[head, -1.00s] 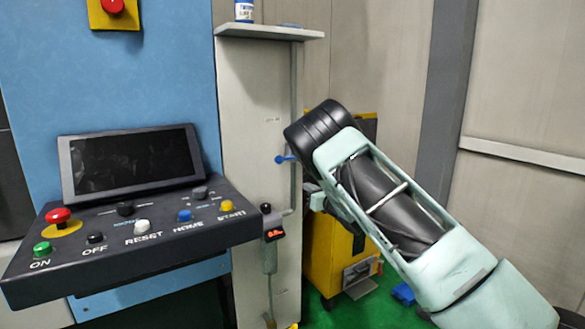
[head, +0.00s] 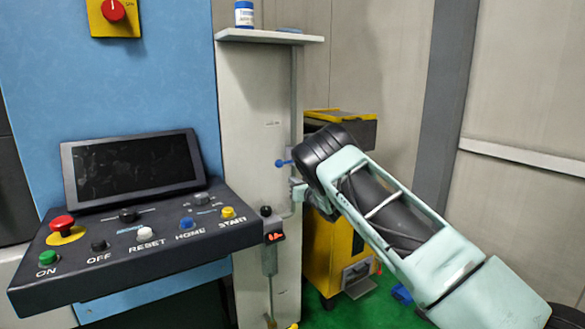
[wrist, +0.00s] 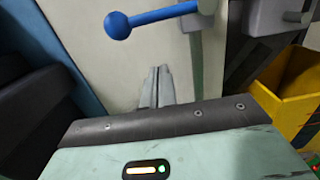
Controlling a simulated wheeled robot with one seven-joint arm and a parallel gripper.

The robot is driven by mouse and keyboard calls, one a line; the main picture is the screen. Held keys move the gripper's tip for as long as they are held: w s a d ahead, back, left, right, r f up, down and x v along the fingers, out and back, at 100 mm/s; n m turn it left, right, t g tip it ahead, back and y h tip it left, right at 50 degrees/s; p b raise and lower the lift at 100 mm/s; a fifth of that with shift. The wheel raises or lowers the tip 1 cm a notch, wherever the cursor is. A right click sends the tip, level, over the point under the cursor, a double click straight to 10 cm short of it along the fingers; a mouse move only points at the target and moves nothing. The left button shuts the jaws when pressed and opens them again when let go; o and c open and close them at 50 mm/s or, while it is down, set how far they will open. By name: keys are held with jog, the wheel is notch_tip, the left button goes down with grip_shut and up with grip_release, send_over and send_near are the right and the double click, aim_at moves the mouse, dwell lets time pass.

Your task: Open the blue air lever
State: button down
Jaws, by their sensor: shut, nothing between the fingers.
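The blue air lever (head: 283,163) has a round ball end on a short blue stem and points left, roughly level, from the grey column in the head view. In the wrist view the lever (wrist: 150,17) runs across the top, its ball at the left end. My gripper (wrist: 160,72) is shut and empty, its fingertips side by side below the stem in the picture and visibly apart from it. In the head view my arm's black wrist covers part of the lever's right end, and the fingers are mostly hidden.
A dark control panel (head: 125,240) with buttons and a screen juts out at the left. A small shelf (head: 270,37) is above. A yellow cabinet (head: 330,265) stands behind my arm.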

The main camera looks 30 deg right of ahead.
jog(key=shift+w+r+p, duration=0.2)
jog(key=shift+r+p, duration=0.15)
jog(key=shift+r, duration=0.3)
jog(key=shift+w+r+p, duration=0.25)
jog(key=shift+r+p, duration=0.05)
jog(key=shift+r, duration=0.4)
jog(key=shift+w+r+p, duration=0.2)
jog(key=shift+r+p, duration=0.15)
jog(key=shift+r, duration=0.3)
jog(key=shift+a+r+m+b, duration=0.2)
jog(key=shift+r+m+b, duration=0.2)
jog(key=shift+m+b, duration=0.65)
jog(key=d+r+m+b, duration=0.2)
jog(key=r+m+b, duration=0.1)
jog(key=m, duration=0.4)
jog(key=d+r+m+h+b, duration=0.1)
jog(key=r+m+b, duration=0.3)
jog(key=m, duration=0.4)
jog(key=shift+d+r+g, duration=0.3)
jog(key=shift+d+r, duration=0.05)
jog(key=shift+d, duration=0.45)
jog(key=shift+w+d+m, duration=0.1)
jog(key=shift+d+m, duration=0.05)
jog(key=shift+m, duration=0.1)
